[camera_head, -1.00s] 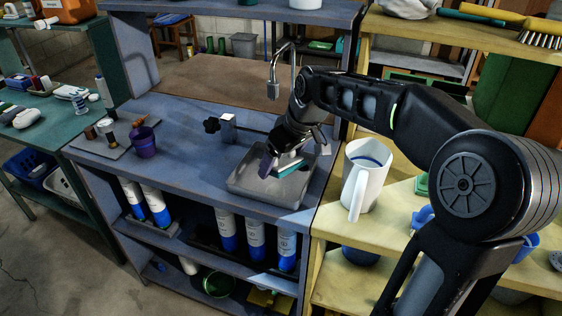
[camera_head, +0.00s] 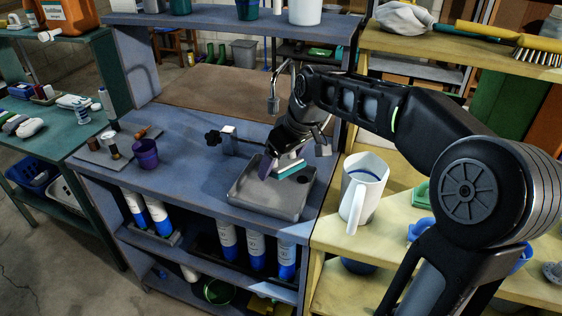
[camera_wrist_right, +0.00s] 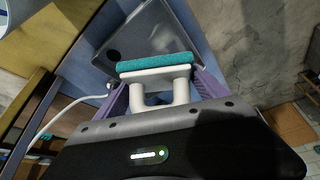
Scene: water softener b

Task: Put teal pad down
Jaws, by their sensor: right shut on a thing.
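The teal pad (camera_head: 293,172) has a white backing and a white loop handle (camera_wrist_right: 158,88). My right gripper (camera_head: 276,168) is shut on this handle. In the right wrist view the purple fingers of the right gripper (camera_wrist_right: 160,90) stand on both sides of the handle, and the teal face of the pad (camera_wrist_right: 155,62) points away from the palm. The pad is over the grey tray (camera_head: 245,197) on the blue bench; the tray (camera_wrist_right: 180,25) also shows beyond the pad in the wrist view. The pad appears raised above the tray floor. My left gripper is out of view.
A white pitcher (camera_head: 362,190) stands on the yellow shelf right of the tray. A purple cup (camera_head: 145,154) stands at the bench's left. A tap (camera_head: 274,95) rises behind the tray. The bench top (camera_head: 190,160) between cup and tray is mostly clear.

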